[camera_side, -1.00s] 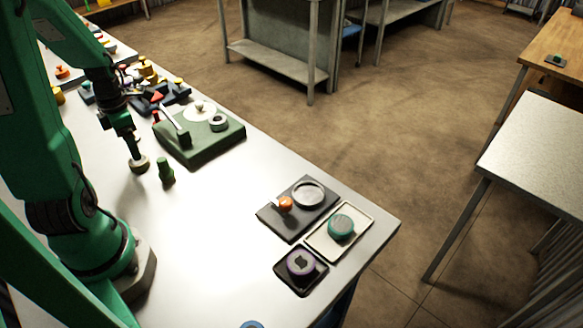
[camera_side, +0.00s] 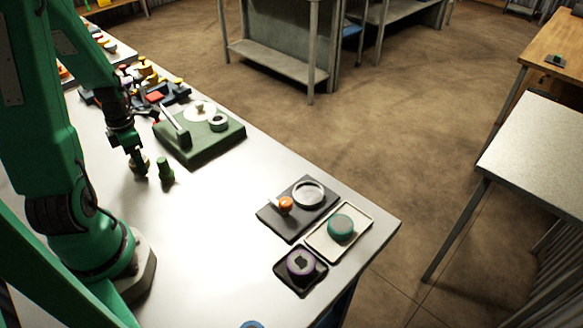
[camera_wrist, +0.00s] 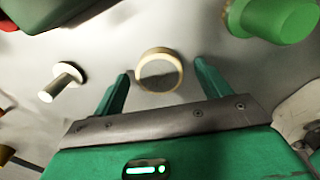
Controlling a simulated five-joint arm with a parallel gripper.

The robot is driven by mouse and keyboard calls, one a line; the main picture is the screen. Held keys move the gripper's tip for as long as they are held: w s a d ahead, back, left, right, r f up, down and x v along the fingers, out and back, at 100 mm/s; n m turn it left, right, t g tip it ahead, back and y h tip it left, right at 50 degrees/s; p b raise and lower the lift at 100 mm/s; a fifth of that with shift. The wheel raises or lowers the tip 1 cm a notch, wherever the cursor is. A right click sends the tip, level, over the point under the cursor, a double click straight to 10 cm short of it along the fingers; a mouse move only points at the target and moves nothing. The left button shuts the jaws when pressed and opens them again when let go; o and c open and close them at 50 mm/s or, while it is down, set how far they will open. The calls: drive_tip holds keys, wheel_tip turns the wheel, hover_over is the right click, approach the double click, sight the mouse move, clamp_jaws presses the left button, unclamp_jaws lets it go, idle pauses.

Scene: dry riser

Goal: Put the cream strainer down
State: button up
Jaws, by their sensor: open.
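The cream strainer (camera_wrist: 159,72) is a short round ring with a greyish inside, on the pale table top in the wrist view. My gripper (camera_wrist: 161,70) is open, with one green finger on each side of the strainer and a visible gap to each. In the side view my gripper (camera_side: 139,168) points down close to the table, just left of a green peg-like piece (camera_side: 166,171). There the strainer is mostly hidden by the fingers.
The green piece (camera_wrist: 275,16) is also near the right finger in the wrist view, with a white peg (camera_wrist: 62,82) at left. A green block with a white disc (camera_side: 212,138) stands behind. Small trays (camera_side: 328,205) lie at the right end; the table between is clear.

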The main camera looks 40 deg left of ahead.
idle(0.4)
drive_tip(key=c, duration=1.2)
drive_tip(key=shift+r, duration=0.15)
drive_tip(key=shift+r, duration=0.75)
wheel_tip(320, 180, up, 3)
drive_tip(key=shift+w+d+f, duration=0.1)
drive_tip(key=shift+d+f, duration=0.05)
drive_tip(key=shift+f, duration=0.05)
drive_tip(key=w+d+r, duration=0.4)
drive_tip(key=d+r, duration=0.2)
drive_tip(key=d, duration=0.4)
drive_tip(key=shift+d+r, duration=0.25)
drive_tip(key=shift+r, duration=0.05)
